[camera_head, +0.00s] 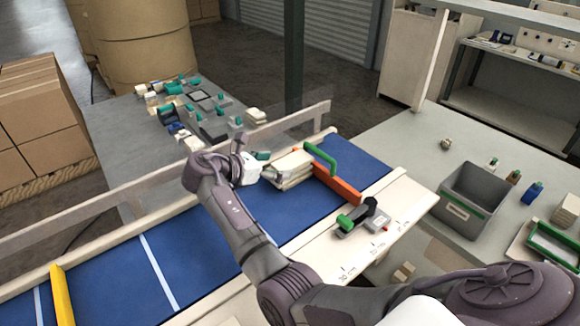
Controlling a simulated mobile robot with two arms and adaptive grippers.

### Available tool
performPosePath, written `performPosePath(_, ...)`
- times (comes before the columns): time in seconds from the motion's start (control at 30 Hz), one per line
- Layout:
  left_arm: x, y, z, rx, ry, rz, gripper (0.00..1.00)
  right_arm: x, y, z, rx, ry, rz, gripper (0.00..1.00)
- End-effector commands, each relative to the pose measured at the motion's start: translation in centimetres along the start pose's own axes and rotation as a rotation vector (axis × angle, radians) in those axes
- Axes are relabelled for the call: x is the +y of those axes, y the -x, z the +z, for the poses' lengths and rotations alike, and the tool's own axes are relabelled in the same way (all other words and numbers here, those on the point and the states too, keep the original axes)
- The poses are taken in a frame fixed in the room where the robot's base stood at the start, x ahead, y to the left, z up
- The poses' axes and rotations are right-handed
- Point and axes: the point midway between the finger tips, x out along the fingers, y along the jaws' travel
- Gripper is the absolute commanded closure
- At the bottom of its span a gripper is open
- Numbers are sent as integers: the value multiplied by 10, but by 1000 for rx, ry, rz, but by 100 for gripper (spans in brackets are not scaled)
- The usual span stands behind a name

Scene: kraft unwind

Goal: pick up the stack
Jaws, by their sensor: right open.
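The stack (293,169) is a pile of flat cream pieces. It lies on the blue conveyor belt (195,240), beside an orange stop bar (336,184) with a green handle. My right arm reaches over the belt from the lower right. Its gripper (256,165) is at the left side of the stack, open. A white gripper body and teal fingertip parts show there. The fingers are partly hidden, and I cannot tell whether they touch the stack. My left gripper is not in view.
A yellow bar (62,296) crosses the belt at lower left. A low rail runs along the far edge. A black and green device (362,217) sits on the near edge. A grey bin (470,200) stands right. A cluttered grey table (130,135) lies behind the belt.

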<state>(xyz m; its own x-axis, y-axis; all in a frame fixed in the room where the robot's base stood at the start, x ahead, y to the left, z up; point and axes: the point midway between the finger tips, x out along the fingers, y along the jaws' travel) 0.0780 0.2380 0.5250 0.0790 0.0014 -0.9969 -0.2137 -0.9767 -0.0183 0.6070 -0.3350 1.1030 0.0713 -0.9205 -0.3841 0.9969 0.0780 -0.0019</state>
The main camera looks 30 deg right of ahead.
Motion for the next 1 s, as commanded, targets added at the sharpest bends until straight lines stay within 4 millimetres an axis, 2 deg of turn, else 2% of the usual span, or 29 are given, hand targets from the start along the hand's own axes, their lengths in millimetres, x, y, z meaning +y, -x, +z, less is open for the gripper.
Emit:
performPosePath(0.17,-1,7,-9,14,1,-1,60,0,-12,2,-1,1,-1,12)
performPosePath(0.3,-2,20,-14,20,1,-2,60,2,-33,4,-1,2,-3,12)
performPosePath(0.43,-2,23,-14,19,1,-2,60,3,-50,1,-1,1,-1,12)
performPosePath(0.73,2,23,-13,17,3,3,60,3,-57,0,-1,-2,1,12)
performPosePath(0.77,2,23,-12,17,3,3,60,3,-57,0,-1,-2,1,16)
performPosePath(1.0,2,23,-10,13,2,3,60,3,-57,-1,0,-1,1,56)
